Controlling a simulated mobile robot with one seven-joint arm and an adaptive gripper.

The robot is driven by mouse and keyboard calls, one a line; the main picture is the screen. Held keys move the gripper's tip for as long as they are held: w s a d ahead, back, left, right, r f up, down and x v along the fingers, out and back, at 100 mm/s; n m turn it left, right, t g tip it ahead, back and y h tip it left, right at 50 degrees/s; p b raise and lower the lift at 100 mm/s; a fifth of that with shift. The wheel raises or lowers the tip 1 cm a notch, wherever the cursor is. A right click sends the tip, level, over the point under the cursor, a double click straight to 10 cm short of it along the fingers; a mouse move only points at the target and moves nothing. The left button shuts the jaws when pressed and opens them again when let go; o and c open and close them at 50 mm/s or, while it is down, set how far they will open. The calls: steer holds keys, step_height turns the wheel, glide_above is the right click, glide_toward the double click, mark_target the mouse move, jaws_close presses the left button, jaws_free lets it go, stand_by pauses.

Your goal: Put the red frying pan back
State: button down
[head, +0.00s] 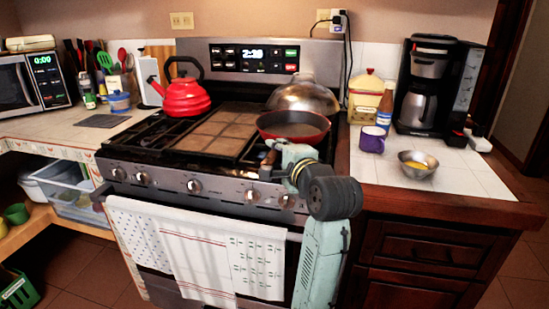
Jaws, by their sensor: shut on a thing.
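The red frying pan (294,134) is at the front right of the stove (197,187), over the burner grates. Its rim is red and its inside is grey-brown. I cannot tell whether its base touches the grate. My gripper (270,156) is at the pan's near side, shut on what appears to be its handle. The handle is mostly hidden by the gripper and wrist. My teal and dark grey arm reaches up from below, in front of the stove's right side.
A red kettle (186,98) stands at the back left of the stove, and a domed metal lid (304,97) is behind the pan. A purple mug (372,139), metal bowl (417,163) and coffee maker (427,85) stand on the right counter. Towels (207,254) hang in front.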

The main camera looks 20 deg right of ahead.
steer(key=shift+w+a+r, duration=0.1)
steer(key=shift+w, duration=0.55)
steer(key=shift+w+f+p, duration=0.2)
steer(key=shift+f+p, duration=0.2)
steer(key=shift+f, duration=1.75)
steer(key=c, duration=2.1)
jaws_free()
steer(key=shift+f, duration=0.2)
steer(key=o, duration=0.5)
steer(key=shift+r, duration=0.1)
